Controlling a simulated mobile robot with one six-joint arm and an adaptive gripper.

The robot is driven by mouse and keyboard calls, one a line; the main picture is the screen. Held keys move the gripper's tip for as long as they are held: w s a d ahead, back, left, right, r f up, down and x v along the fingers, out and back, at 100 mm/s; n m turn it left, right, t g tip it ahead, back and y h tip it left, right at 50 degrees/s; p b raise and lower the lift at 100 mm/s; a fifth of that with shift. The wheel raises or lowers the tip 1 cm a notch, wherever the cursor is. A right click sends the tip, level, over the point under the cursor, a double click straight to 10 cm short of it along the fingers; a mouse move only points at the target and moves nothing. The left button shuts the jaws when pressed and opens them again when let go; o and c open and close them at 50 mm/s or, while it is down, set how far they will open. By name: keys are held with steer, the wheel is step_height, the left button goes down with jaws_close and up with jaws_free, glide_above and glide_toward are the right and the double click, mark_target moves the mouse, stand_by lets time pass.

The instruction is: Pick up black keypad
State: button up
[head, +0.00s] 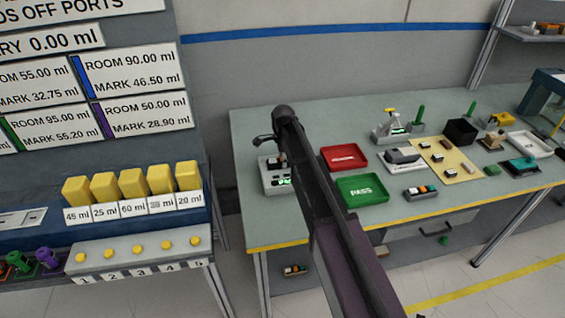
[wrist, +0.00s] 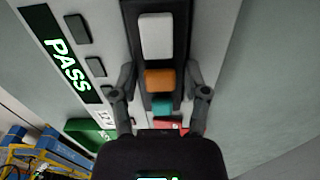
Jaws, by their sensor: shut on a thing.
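A black keypad (wrist: 155,60) with a white, an orange and a teal key fills the middle of the wrist view. My gripper (wrist: 160,82) is shut on its two long sides, one finger on each. In the head view the tester (head: 268,186) stands at the table's left end, and my arm hides most of the keypad. A similar dark keypad with coloured keys (head: 420,192) lies farther right on the table.
A red tray (head: 344,157) and a green PASS tray (head: 361,189) lie just right of my arm. Farther right are a fixture (head: 391,128), a beige mat (head: 449,165) and a black bin (head: 460,131). A panel with yellow blocks (head: 132,184) stands at left.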

steer(key=shift+r, duration=0.1)
step_height(320, 180, up, 3)
steer(key=p, duration=0.3)
steer(key=s+d+r+p, duration=0.1)
steer(key=s+d, duration=0.2)
steer(key=s, duration=0.4)
steer(key=s+d+p, duration=0.1)
steer(key=s+d, duration=0.2)
steer(key=s, duration=0.4)
steer(key=shift+s+d+r, duration=0.15)
steer(key=shift+s+r, duration=0.2)
steer(key=shift+r, duration=0.05)
